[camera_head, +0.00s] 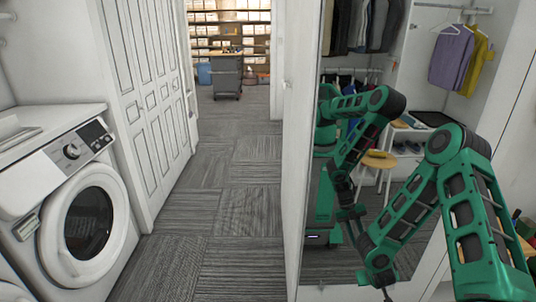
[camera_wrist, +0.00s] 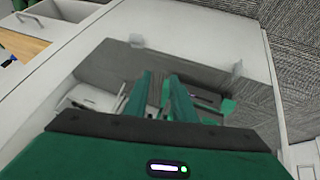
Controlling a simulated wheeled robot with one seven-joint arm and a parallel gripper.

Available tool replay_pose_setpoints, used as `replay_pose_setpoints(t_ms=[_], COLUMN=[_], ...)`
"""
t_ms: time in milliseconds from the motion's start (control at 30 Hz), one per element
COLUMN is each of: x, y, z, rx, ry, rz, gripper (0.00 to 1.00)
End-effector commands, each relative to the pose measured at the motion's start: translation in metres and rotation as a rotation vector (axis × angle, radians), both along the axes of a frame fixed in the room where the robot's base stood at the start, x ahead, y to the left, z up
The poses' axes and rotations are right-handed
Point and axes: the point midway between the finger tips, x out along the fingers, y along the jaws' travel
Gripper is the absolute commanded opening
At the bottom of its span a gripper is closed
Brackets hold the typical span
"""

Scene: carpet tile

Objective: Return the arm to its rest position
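My green arm (camera_head: 425,205) comes in from the right of the head view, bends at a high elbow and reaches down toward the mirror. My gripper (camera_head: 387,288) is at its lower end, close to the mirror's lower part and partly cut off by the bottom edge. In the wrist view, two green fingers of my gripper (camera_wrist: 160,75) stand apart with a gap between them, and nothing shows held. Whether the gripper touches the mirror cannot be told.
A tall mirror (camera_head: 345,262) beside the arm reflects my green body and a clothes rack. A white washer (camera_head: 60,215) stands at left, by a white door (camera_head: 150,90). The carpet corridor (camera_head: 225,200) between is clear. A grey cart (camera_head: 227,76) stands far back.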

Motion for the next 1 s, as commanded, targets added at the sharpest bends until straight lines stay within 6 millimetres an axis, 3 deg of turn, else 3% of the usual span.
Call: replay_pose_setpoints(t_ms=[33, 200, 500, 733, 1000], x=[0.001, -0.009, -0.044, -0.084, -0.142], y=[-0.013, -0.050, -0.097, -0.114, -0.114], z=[0.017, 0.063, 0.150, 0.214, 0.281], rx=[-0.021, -0.066, -0.098, -0.077, 0.002], ry=[0.009, 0.067, 0.156, 0.215, 0.276], rz=[-0.019, -0.092, -0.238, -0.351, -0.469], gripper=[0.23, 0.23, 0.23, 0.23, 0.23])
